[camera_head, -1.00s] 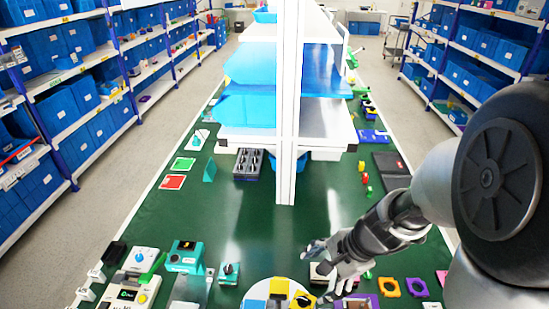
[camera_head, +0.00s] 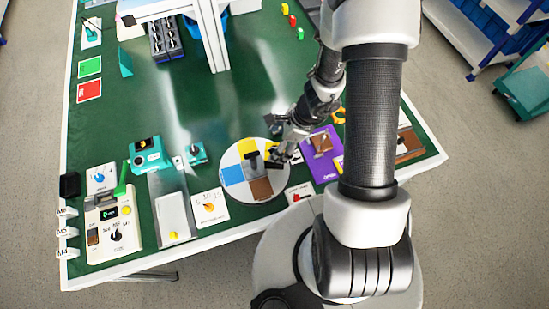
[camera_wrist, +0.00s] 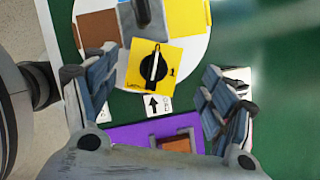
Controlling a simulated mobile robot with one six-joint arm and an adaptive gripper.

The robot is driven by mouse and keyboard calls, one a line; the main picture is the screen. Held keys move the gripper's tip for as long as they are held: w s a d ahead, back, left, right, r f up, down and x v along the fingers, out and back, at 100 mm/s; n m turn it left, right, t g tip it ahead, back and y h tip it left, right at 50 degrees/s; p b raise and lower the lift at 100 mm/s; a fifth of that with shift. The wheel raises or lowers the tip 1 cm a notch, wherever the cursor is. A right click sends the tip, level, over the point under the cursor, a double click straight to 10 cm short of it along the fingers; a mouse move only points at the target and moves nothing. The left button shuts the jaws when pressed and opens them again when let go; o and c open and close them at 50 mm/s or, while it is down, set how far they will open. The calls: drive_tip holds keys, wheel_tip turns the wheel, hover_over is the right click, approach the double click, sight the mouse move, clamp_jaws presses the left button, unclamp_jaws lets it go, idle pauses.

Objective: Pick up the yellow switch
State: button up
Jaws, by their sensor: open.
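The yellow switch (camera_wrist: 142,80) is a square yellow plate with a black rotary knob and a printed "1". In the wrist view it lies at the edge of a white round disc, between the two fingers of my gripper (camera_wrist: 155,82). The fingers are spread apart, one on each side of it, and nothing is held. In the head view my gripper (camera_head: 283,152) is over the right edge of the disc (camera_head: 228,162) and hides much of the switch. I cannot tell the exact height above it.
The disc has blue, brown and yellow patches and a grey piece with a dark lever (camera_head: 253,161). A purple panel (camera_head: 325,165) lies just right of my gripper. A white plate with an orange knob (camera_head: 209,207) is to the left. Green table (camera_head: 235,110) is bare behind the disc.

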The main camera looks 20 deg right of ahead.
sight(272, 151)
drive_tip(key=shift+x, duration=0.8)
drive_tip(key=b+x, duration=0.2)
drive_tip(key=x, duration=0.2)
drive_tip(key=shift+s+a+f+b, duration=0.15)
drive_tip(key=shift+s+a+b, duration=0.15)
drive_tip(key=shift+s+b, duration=0.1)
drive_tip(key=shift+w+a+f, duration=0.15)
drive_tip(key=shift+f, duration=0.25)
drive_tip(key=shift+c, duration=0.3)
drive_tip(key=c, duration=1.3)
wheel_tip(272, 151, up, 20)
drive_tip(key=p, duration=1)
